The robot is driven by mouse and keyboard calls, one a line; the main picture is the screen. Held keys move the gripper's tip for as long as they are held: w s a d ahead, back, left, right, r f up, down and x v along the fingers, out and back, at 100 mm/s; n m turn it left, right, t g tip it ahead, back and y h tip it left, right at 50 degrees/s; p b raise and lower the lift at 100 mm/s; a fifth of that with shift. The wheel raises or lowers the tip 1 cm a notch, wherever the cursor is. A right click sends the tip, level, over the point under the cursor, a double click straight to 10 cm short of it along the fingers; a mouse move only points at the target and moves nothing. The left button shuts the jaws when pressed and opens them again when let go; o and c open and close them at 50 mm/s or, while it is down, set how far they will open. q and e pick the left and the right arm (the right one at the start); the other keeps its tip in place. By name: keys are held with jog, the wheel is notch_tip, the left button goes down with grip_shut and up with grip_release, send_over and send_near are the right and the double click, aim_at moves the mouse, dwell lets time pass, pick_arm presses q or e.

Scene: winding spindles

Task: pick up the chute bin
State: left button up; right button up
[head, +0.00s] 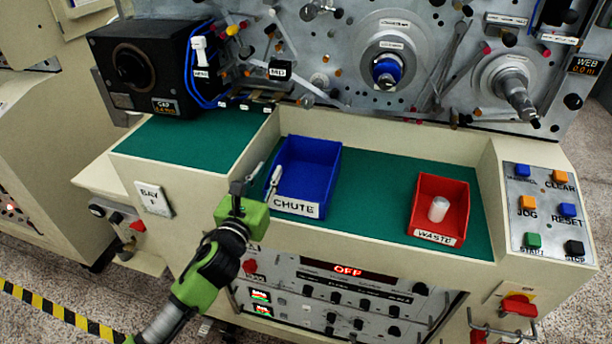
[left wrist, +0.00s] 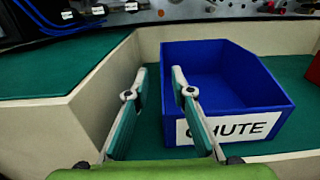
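The chute bin (head: 316,168) is an open blue box with a white CHUTE label on its front, upright on the green mat. It looks empty. My left gripper (head: 269,170) is open at the bin's left front side, with nothing between its fingers. In the left wrist view the chute bin (left wrist: 215,70) is right of centre. There the right finger of my left gripper (left wrist: 159,72) overlaps the bin's left side, and the left finger is outside it. I cannot tell whether either finger touches the bin. My right gripper is not in view.
A red WASTE bin (head: 456,192) holding a white spool (head: 438,209) stands to the right, with clear green mat (head: 375,185) between. A cream raised wall (head: 258,145) is close left of my gripper. The spindle panel rises behind; a button panel (head: 545,215) is at right.

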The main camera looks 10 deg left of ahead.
aim_at(276, 161)
pick_arm(q)
jog(key=shift+w+r, duration=0.2)
jog(key=shift+w, duration=0.4)
jog(key=w, duration=0.1)
jog(key=w+p, duration=0.1)
jog(key=w, duration=0.2)
jog(key=shift+w+d+f, duration=0.1)
jog(key=shift+d, duration=0.15)
grip_shut()
